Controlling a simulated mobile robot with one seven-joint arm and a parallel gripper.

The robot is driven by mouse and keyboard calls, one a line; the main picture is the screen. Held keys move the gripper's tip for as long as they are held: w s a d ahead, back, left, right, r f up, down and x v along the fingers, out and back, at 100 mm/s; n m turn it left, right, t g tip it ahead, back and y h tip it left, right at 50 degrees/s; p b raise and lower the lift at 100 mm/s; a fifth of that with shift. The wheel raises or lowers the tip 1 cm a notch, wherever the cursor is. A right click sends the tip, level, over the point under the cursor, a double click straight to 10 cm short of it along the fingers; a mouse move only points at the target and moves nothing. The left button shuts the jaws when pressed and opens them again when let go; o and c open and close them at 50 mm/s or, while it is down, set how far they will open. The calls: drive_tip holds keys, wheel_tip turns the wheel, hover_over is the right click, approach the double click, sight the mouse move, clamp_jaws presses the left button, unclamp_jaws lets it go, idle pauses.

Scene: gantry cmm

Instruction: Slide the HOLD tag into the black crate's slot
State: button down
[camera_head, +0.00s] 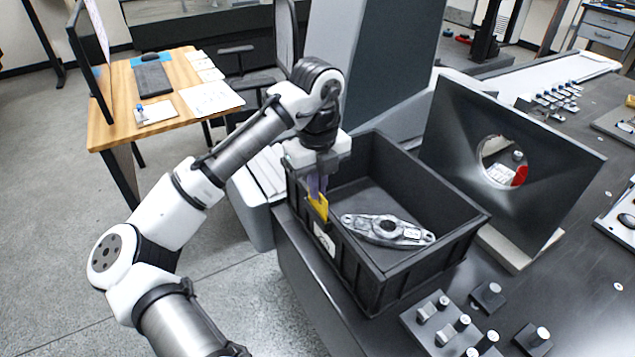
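The black crate (466,236) stands open on the dark table, with a metal part (388,229) lying flat inside it. A yellow tag (318,206), which looks like the HOLD tag, is at the crate's near-left wall, directly below my gripper (318,186). My gripper points down over that wall, with its fingers at the tag's upper end. The fingers are small and partly blurred, so I cannot tell whether they grip the tag. A white label (325,240) is on the crate's outer wall below the tag. The slot itself cannot be made out.
A dark upright plate with a round hole (455,135) stands right of the crate. Several small fixtures (440,318) sit at the table's front. A grey column (390,70) rises behind the crate. A wooden desk (120,110) stands apart at left.

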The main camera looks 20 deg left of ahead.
drive_tip(key=shift+f, duration=0.15)
drive_tip(key=shift+f, duration=0.45)
idle(0.5)
drive_tip(key=c, duration=1.3)
unclamp_jaws()
drive_tip(key=shift+r, duration=0.1)
drive_tip(key=shift+r+p, duration=3.45)
drive_tip(key=shift+p, duration=0.35)
